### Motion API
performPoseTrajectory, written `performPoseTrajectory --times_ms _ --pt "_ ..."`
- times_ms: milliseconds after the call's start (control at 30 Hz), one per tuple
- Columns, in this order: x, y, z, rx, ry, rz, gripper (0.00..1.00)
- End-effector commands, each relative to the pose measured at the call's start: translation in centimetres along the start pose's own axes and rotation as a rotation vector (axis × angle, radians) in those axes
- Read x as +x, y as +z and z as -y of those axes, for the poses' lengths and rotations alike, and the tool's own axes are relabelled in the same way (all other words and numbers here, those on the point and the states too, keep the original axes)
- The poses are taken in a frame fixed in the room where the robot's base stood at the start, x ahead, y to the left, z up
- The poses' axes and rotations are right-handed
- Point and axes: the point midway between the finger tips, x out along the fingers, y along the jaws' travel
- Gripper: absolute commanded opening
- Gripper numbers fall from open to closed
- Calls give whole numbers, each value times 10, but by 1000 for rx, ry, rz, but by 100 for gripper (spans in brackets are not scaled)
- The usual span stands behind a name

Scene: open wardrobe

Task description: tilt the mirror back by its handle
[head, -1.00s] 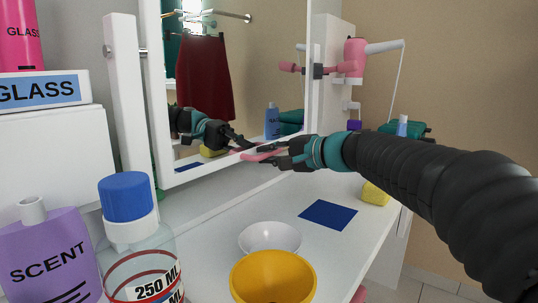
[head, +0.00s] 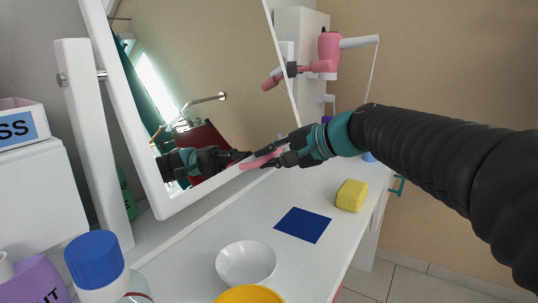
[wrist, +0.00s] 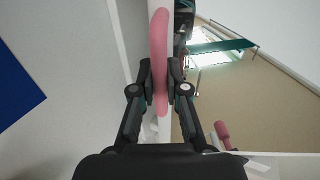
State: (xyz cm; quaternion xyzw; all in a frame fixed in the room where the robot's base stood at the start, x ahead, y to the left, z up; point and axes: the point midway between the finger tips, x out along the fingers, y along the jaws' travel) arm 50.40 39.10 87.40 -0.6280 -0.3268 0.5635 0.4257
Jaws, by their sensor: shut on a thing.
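The mirror (head: 205,70) is a white-framed panel on white side posts, and it is tilted, with its lower edge toward me. Its pink handle (head: 262,160) sits on the lower frame edge. My gripper (head: 268,155) is shut on the handle. In the wrist view the pink handle (wrist: 159,60) runs lengthwise between the two black fingers (wrist: 159,82).
On the white shelf are a white bowl (head: 246,262), a yellow bowl (head: 250,295), a blue mat (head: 303,225) and a yellow sponge (head: 351,195). A blue-capped bottle (head: 95,262) stands front left.

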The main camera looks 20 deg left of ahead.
Motion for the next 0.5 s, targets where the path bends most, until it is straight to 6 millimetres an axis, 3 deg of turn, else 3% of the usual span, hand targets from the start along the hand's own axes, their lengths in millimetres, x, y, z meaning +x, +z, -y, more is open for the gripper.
performPoseTrajectory --times_ms 200,233,300,333,500 --pt "-1 0 0 -1 -1 0 0" --pt "-1 0 0 -1 -1 0 18" --pt "-1 0 0 -1 -1 0 36" --pt "-1 0 0 0 -1 0 39" --pt "-2 -1 0 0 -1 -1 39"
